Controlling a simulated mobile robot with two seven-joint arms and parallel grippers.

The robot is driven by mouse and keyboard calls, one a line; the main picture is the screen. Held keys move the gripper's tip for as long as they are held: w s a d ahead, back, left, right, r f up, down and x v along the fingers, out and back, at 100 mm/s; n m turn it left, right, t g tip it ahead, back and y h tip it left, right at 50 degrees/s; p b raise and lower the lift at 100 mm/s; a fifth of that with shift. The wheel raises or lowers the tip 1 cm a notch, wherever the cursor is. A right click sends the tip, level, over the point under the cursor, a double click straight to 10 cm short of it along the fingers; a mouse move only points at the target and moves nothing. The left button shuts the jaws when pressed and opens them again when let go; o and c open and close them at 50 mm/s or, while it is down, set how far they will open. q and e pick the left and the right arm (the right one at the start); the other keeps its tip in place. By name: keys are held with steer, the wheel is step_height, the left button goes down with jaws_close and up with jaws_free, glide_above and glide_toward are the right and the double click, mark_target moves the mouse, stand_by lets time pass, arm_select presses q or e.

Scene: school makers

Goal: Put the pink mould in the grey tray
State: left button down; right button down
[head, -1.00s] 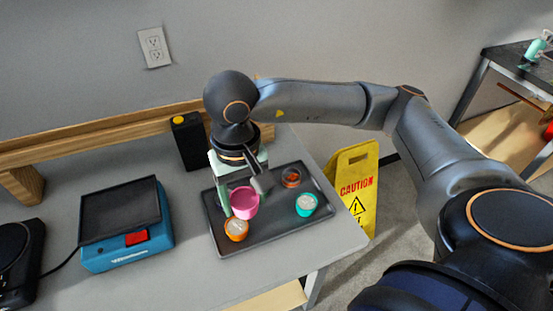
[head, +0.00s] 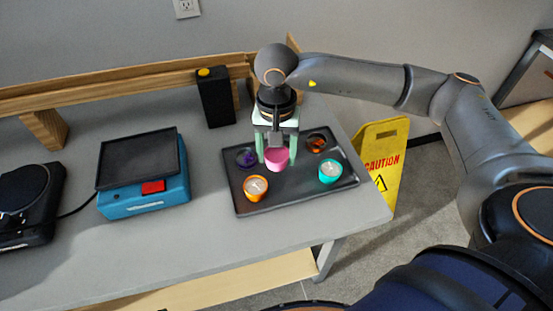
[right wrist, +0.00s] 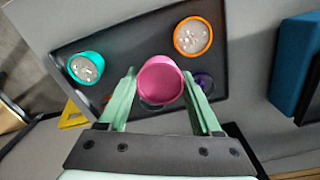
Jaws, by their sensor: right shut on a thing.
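The pink mould (head: 277,159) is a small round cup between the fingers of my right gripper (head: 276,152), which is shut on it. In the right wrist view the mould (right wrist: 160,80) stands between the two pale green fingers, its open top toward the camera. The grey tray (head: 296,190) is dark and flat with a low rim. The mould is over the tray's middle. I cannot tell whether its base touches the tray. My left gripper is not in view.
The tray holds an orange cup (head: 256,188), a teal cup (head: 330,171), a purple dish (head: 246,157) and a dark dish with orange contents (head: 317,143). A blue scale (head: 145,190) stands left of the tray and a black box (head: 215,98) behind it. A yellow caution sign (head: 382,158) stands beyond the table's right edge.

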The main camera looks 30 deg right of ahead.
mark_target(276, 153)
steer(key=w+f, duration=0.1)
steer(key=w+d+f, duration=0.1)
steer(key=f, duration=0.1)
steer(key=shift+w, duration=0.1)
step_height(276, 153, down, 3)
steer(key=shift+d+f, duration=0.1)
